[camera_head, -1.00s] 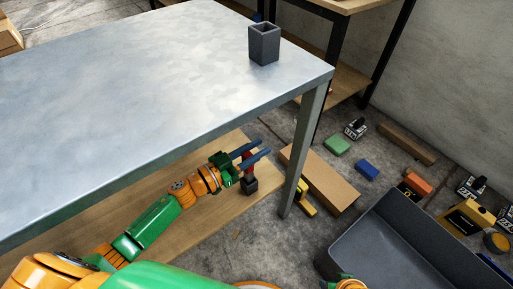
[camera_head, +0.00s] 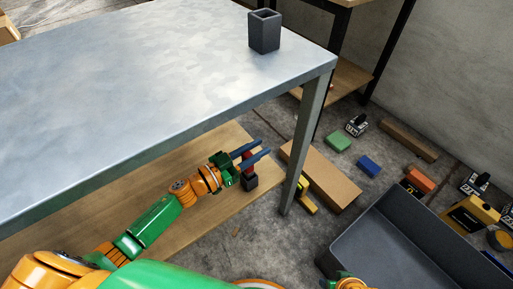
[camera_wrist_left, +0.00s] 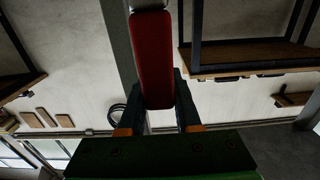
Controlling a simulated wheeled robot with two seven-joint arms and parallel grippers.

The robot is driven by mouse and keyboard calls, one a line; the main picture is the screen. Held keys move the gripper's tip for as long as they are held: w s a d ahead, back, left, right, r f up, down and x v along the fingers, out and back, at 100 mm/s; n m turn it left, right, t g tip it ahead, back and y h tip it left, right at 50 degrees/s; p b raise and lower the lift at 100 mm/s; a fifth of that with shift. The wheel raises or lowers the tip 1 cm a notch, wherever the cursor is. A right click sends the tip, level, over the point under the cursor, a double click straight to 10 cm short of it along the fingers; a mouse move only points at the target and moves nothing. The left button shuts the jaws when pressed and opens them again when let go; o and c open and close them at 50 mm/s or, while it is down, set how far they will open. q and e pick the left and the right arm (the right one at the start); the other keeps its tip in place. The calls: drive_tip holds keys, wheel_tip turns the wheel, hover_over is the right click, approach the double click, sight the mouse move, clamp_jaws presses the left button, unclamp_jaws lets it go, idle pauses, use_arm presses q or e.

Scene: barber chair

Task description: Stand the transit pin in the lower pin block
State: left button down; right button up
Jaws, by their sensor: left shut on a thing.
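The red transit pin (camera_head: 247,158) stands about upright between the fingers of my left gripper (camera_head: 260,150), over the lower shelf. In the left wrist view the red pin (camera_wrist_left: 152,62) fills the space between the two dark fingers, with a pale end at the top edge. The small dark lower pin block (camera_head: 250,183) is on the wooden shelf, directly under the pin. The pin's lower end meets the block's top in the picture; I cannot tell whether it is inside. A second dark hollow block (camera_head: 264,32) stands on the metal tabletop.
The metal table (camera_head: 130,90) overhangs the wooden shelf (camera_head: 130,203), and its leg (camera_head: 303,150) stands just right of the gripper. A cardboard box (camera_head: 322,177), a grey bin (camera_head: 385,240) and several coloured blocks lie on the floor to the right.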

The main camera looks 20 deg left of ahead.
use_arm(q)
drive_tip(key=shift+f, duration=0.4)
drive_tip(key=c, duration=0.5)
unclamp_jaws()
drive_tip(key=p+v, duration=0.1)
drive_tip(key=v, duration=0.6)
drive_tip(key=shift+s, duration=0.1)
